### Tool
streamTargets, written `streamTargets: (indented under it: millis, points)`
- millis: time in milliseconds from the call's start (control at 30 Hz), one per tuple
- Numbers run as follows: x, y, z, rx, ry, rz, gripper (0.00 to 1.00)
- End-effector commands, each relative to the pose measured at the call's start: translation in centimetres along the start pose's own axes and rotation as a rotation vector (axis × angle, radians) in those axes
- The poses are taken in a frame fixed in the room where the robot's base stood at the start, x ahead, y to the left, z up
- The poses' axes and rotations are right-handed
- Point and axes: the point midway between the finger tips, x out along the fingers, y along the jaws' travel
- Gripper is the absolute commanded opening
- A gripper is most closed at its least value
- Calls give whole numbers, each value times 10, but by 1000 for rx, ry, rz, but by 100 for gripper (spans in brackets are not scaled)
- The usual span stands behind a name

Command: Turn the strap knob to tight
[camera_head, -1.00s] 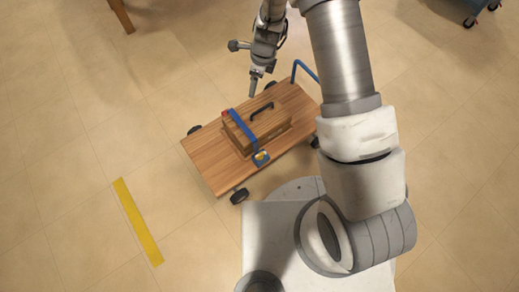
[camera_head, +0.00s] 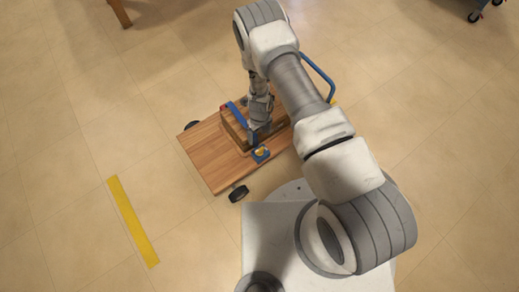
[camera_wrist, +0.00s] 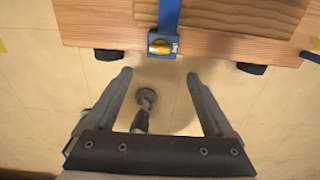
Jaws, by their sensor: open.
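The yellow strap knob (camera_head: 261,152) sits on a blue ratchet block (camera_head: 258,158) near the front edge of the wooden cart. In the wrist view the knob (camera_wrist: 160,47) lies crosswise on the blue block (camera_wrist: 162,36), at the end of the blue strap (camera_wrist: 169,13). The strap runs over a wooden box (camera_head: 231,124). My gripper (camera_wrist: 160,80) is open and empty; in the wrist view its fingers point toward the cart edge, with the knob beyond and between them. In the head view my gripper is just above the block, its fingertips partly hidden.
The wooden cart (camera_head: 208,160) has black wheels (camera_head: 238,193) and a blue handle (camera_head: 320,72). A yellow floor strip (camera_head: 133,222) lies to the left. The floor between the strip and the cart is clear.

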Motion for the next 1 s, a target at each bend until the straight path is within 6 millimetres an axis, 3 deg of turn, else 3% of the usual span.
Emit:
streamTargets:
  millis: [33,100,500,700,1000]
  points:
    - [17,0,-1,0,1,1,88]
    - [33,0,-1,0,1,1,88]
    - [112,0,-1,0,1,1,88]
    - [128,0,0,-1,0,1,88]
    - [130,0,0,-1,0,1,88]
